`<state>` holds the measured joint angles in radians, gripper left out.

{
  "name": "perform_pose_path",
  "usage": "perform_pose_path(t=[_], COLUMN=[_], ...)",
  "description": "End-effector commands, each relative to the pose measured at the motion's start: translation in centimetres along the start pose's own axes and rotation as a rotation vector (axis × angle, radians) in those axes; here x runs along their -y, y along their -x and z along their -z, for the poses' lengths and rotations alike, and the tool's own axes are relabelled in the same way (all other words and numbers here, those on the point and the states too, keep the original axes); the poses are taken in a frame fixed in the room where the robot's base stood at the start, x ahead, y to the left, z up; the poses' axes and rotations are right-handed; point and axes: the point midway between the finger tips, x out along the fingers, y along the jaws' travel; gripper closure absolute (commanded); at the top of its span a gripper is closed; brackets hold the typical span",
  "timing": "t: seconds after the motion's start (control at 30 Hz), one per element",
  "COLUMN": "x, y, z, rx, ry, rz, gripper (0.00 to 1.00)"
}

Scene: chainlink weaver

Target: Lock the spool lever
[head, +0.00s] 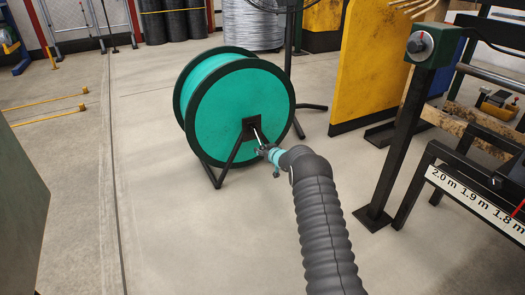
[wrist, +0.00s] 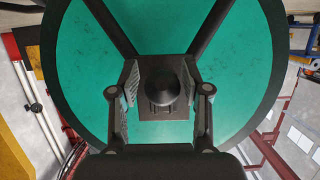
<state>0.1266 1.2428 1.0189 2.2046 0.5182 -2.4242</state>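The spool (head: 235,115) is a large green reel with black rims, upright on a black stand. A short pale lever (head: 257,134) shows at the dark plate on its hub, just beyond my gripper (head: 264,150). In the wrist view, a dark round knob (wrist: 168,88), seen nearly end-on, sits before the square hub plate (wrist: 160,112) on the green spool face (wrist: 85,70). My gripper (wrist: 160,72) is open, with one finger on each side of the knob. A gap shows at the left finger; I cannot tell whether the right one touches.
A yellow panel (head: 377,60) stands behind, right of the spool. A black post with a dial box (head: 421,46) and a bench with a length scale (head: 480,203) stand at the right.

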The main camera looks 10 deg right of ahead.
Motion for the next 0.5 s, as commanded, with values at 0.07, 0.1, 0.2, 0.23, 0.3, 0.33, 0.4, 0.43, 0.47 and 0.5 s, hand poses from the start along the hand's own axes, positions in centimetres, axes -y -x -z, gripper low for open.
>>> perform_pose_path(t=[0.07, 0.1, 0.2, 0.23, 0.3, 0.33, 0.4, 0.43, 0.47, 0.5], x=[0.1, 0.1, 0.3, 0.3, 0.3, 0.3, 0.3, 0.3, 0.3, 0.3], y=[0.0, 0.0, -0.1, -0.1, -0.1, 0.0, 0.3, 0.4, 0.6, 1.0], z=[0.0, 0.0, 0.1, 0.1, 0.1, 0.1, 0.1, 0.1, 0.1, 0.1], rx=[0.0, 0.0, 0.0, 0.0, 0.0, 0.0, 0.001, 0.0, 0.001, 0.001], ry=[0.0, 0.001, 0.001, 0.002, 0.002, 0.002, 0.001, 0.0, 0.0, 0.0], rz=[0.001, 0.002, 0.004, 0.004, 0.004, 0.004, 0.004, 0.004, 0.004, 0.004], gripper=[0.42, 0.42, 0.42, 0.42, 0.42, 0.42, 0.42, 0.42, 0.42, 0.42])
